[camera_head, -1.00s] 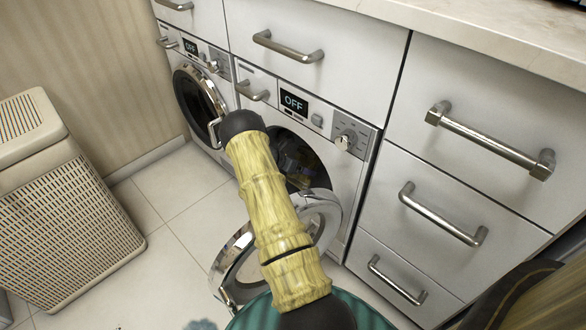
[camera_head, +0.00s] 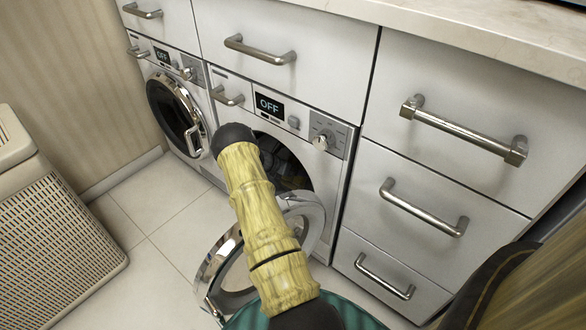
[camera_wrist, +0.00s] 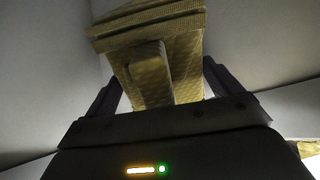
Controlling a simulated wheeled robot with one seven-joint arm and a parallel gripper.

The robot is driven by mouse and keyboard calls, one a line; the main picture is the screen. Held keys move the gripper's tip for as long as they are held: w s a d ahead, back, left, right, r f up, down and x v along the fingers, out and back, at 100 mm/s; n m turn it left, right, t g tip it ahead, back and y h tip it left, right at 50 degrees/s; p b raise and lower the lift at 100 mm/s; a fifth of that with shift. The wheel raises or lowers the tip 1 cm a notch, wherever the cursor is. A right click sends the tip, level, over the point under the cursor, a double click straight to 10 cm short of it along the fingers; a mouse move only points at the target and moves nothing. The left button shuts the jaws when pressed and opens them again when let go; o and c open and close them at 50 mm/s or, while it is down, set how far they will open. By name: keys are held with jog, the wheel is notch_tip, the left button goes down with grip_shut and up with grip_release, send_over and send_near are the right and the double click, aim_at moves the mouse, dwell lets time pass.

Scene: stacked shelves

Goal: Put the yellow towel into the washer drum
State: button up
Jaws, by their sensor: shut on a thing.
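The yellow towel (camera_wrist: 160,75) is folded and sits between the two fingers of my gripper (camera_wrist: 160,82) in the wrist view, with its far end beyond the fingertips. My gripper is shut on it. In the head view my forearm reaches toward the near washer's dark drum opening (camera_head: 292,170) and covers part of it. My gripper is mostly hidden there, so its exact depth relative to the opening cannot be told. The washer's round door (camera_head: 309,213) hangs open, low in front and partly behind my arm. Its display (camera_head: 269,105) reads OFF.
A second washer (camera_head: 176,112) with a closed door stands to the left. Drawers with bar handles (camera_head: 423,207) are on the right, under a pale counter (camera_head: 480,37). A beige hamper (camera_head: 55,245) stands at the left. Tiled floor (camera_head: 150,260) is free between.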

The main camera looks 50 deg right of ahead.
jog(key=o, duration=0.9)
jog(key=shift+r, duration=0.1)
jog(key=p+v, duration=0.4)
jog(key=v, duration=0.3)
jog(key=shift+w+a+r, duration=0.1)
jog(key=shift+a+r, duration=0.05)
jog(key=shift+a, duration=0.05)
jog(key=a+p, duration=0.1)
jog(key=a, duration=0.1)
jog(key=w+a+r+p, duration=0.1)
jog(key=a+r+p, duration=0.1)
jog(key=a, duration=0.1)
jog(key=shift+w+a, duration=0.35)
jog(key=shift+s, duration=0.1)
